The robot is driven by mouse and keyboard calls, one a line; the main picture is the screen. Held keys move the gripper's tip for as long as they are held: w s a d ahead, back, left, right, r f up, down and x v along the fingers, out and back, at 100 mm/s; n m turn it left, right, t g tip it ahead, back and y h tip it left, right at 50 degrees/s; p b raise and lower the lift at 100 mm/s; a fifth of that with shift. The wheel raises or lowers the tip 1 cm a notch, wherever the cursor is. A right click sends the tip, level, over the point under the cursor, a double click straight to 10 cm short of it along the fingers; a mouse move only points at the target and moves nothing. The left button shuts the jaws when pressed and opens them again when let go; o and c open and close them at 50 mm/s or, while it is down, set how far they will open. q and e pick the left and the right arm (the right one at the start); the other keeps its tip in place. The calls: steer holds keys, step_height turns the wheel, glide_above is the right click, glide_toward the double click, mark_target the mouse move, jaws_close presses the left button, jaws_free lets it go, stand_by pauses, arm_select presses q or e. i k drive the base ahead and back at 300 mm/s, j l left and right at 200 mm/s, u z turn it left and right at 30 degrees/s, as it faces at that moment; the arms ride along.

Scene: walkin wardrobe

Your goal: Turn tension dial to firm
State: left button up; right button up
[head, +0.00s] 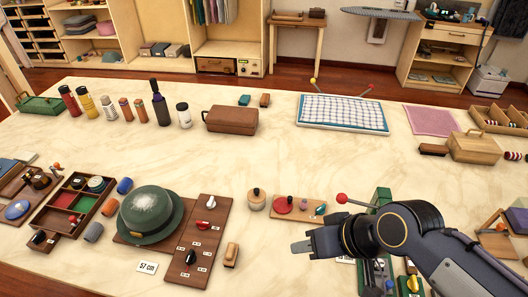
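I cannot tell which control is the tension dial; a yellow knob (412,284) also shows at the lower right, partly behind my arm. My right gripper (301,246) is above the table's front part, right of the board and apart from it. Its fingers point left, and their gap is not clear. My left gripper is out of view.
A green hat (150,214) stands left of the board, and a small wooden brush (231,255) lies right of it. A round wooden pot (256,200) and a board with a red disc (283,205) lie behind my gripper. The table's middle (235,158) is clear.

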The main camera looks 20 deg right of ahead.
mark_target(319, 210)
steer(key=l+z, duration=0.15)
steer(key=z, duration=0.2)
steer(key=k+l+z, duration=0.1)
steer(key=z, duration=0.25)
steer(key=l+z, duration=0.35)
